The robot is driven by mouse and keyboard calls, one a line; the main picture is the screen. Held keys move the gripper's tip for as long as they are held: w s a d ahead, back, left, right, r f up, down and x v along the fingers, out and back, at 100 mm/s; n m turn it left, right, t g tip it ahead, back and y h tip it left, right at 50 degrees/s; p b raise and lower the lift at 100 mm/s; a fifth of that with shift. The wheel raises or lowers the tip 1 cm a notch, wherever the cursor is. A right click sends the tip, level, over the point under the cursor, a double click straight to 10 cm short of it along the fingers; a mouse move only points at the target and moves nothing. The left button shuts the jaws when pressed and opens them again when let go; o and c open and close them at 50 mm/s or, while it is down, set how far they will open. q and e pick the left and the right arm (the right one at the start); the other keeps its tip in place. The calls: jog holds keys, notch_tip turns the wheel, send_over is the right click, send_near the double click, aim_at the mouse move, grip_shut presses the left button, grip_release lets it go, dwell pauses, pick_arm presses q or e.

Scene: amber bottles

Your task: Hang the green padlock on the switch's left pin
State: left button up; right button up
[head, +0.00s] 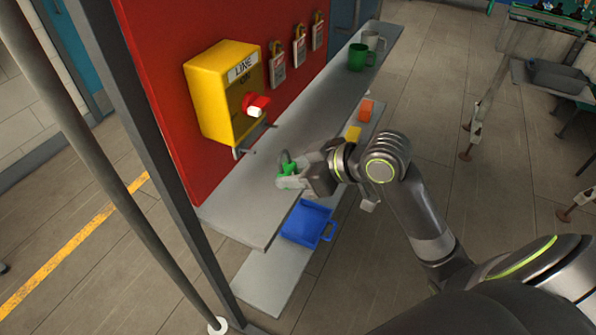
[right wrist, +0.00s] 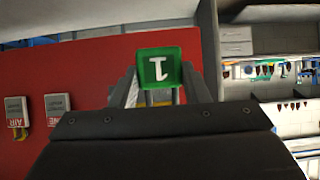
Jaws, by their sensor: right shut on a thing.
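The green padlock (head: 289,168) is held in my right gripper (head: 293,181), its grey shackle pointing up, above the grey shelf. In the right wrist view the green padlock (right wrist: 159,68) shows a white "1" between the two fingers. The yellow switch box (head: 226,95), labelled LINE, is on the red panel with a red and white knob (head: 256,104). Metal pins (head: 254,141) stick out below the box. The padlock is apart from them, to their lower right. The fingers partly cover the padlock. My left gripper is not in view.
The grey shelf (head: 237,214) runs below the red panel (head: 165,70), with a green mug (head: 360,57) and a grey mug (head: 374,40) at its far end. Several tagged padlocks (head: 299,46) hang on the panel. A blue bin (head: 307,223) sits on the lower shelf.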

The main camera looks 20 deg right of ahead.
jog(key=shift+w+a, duration=0.4)
jog(key=shift+a, duration=0.15)
jog(key=shift+w+a+f+b, duration=0.15)
jog(key=shift+w+a+b, duration=0.3)
jog(key=shift+w+b, duration=0.25)
jog(key=w+a+b, duration=0.1)
jog(key=w, duration=0.1)
jog(key=w+a+f+b, duration=0.1)
jog(key=w+a+b, duration=0.1)
jog(key=shift+a, duration=0.15)
jog(key=shift+f, duration=0.1)
jog(key=o, duration=1.1)
